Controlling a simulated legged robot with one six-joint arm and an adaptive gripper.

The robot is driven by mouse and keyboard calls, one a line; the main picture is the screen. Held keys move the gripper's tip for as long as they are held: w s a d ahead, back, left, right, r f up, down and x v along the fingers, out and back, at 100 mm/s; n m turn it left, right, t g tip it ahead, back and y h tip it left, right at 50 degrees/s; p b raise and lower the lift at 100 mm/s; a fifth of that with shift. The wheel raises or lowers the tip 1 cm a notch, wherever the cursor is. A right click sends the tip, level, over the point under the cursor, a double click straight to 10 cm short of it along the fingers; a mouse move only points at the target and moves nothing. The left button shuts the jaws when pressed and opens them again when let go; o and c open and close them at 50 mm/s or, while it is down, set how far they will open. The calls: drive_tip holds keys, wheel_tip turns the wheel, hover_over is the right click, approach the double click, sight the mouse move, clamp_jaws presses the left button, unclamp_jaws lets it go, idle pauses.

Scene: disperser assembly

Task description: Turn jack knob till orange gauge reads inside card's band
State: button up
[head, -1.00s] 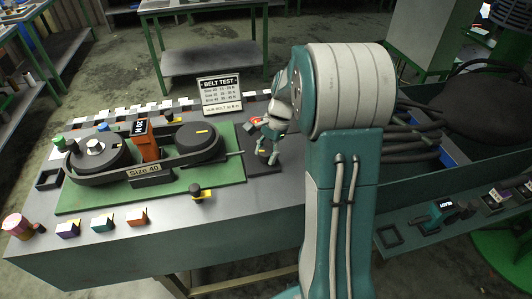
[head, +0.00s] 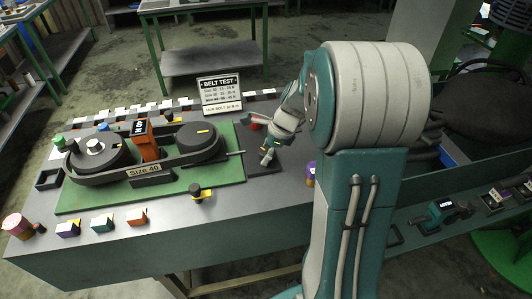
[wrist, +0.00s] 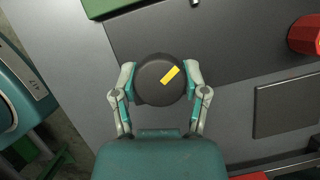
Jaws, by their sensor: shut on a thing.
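The dark round knob (wrist: 158,82) with a yellow stripe is between my gripper's fingers (wrist: 160,82) in the wrist view. The fingers are shut on its two sides, and the stripe points up and right. In the head view my gripper (head: 268,153) is down beside the right end of the green board and hides most of the knob. The belt label reads "Size 40". The BELT TEST card (head: 220,93) stands behind, listing bands by size.
The belt rig sits on a green board (head: 90,200). A red knob (wrist: 306,35) lies right of my gripper in the wrist view. A black knob with a yellow top (head: 199,194) and several coloured blocks stand at the front.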

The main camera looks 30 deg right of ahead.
drive_tip(key=shift+f+m, duration=0.1)
drive_tip(key=shift+m, duration=0.2)
drive_tip(key=o, duration=1.1)
drive_tip(key=shift+o, duration=0.2)
drive_tip(key=v, duration=1.1)
drive_tip(key=shift+r, duration=0.45)
